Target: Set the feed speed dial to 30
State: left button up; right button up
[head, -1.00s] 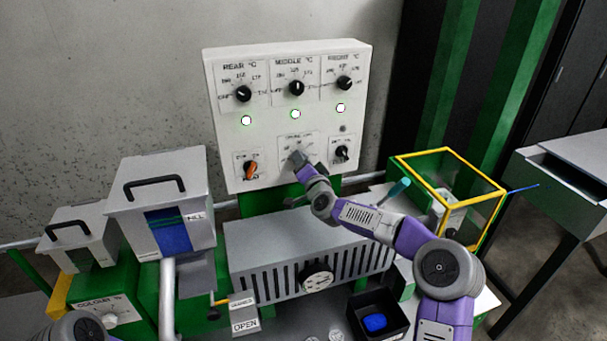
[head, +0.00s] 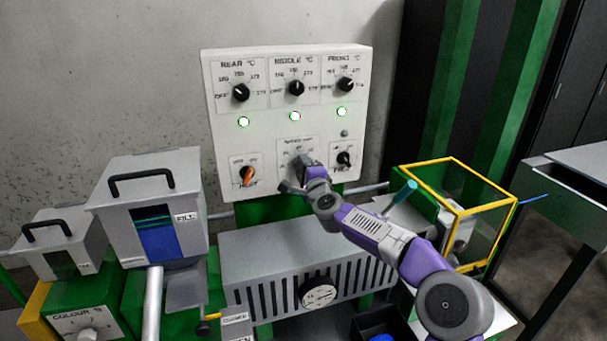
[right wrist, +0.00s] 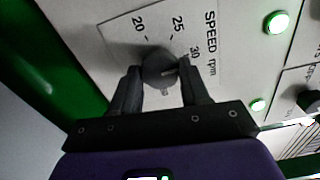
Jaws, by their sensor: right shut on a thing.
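The feed speed dial is a dark round knob on a white plate marked SPEED rpm (right wrist: 211,42), with 20, 25 and 30 readable in the right wrist view. My right gripper (head: 301,163) is at this dial in the lower middle of the white control panel (head: 216,100). In the right wrist view my right gripper (right wrist: 159,72) is shut on the dial (right wrist: 157,62), one finger on each side. A light pointer mark on the knob points right, close to the 30; its exact reading is unclear beside the finger. My left gripper is out of view.
An orange-handled switch (head: 247,176) sits left of the dial and a black knob (head: 343,159) right of it. Three black temperature knobs are above, including the middle one (head: 296,88). A grey slotted housing (head: 240,262) lies below. A yellow-framed box (head: 457,205) stands right.

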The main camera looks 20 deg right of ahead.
jog(key=shift+m, duration=0.3)
dwell(0.4)
jog(key=o, duration=1.1)
jog(key=shift+c, duration=0.2)
jog(key=shift+s, duration=0.1)
jog(key=s+b, duration=0.2)
jog(key=s, duration=0.5)
jog(key=shift+s, duration=0.2)
jog(key=shift+d+r, duration=0.1)
jog(key=shift+r, duration=0.05)
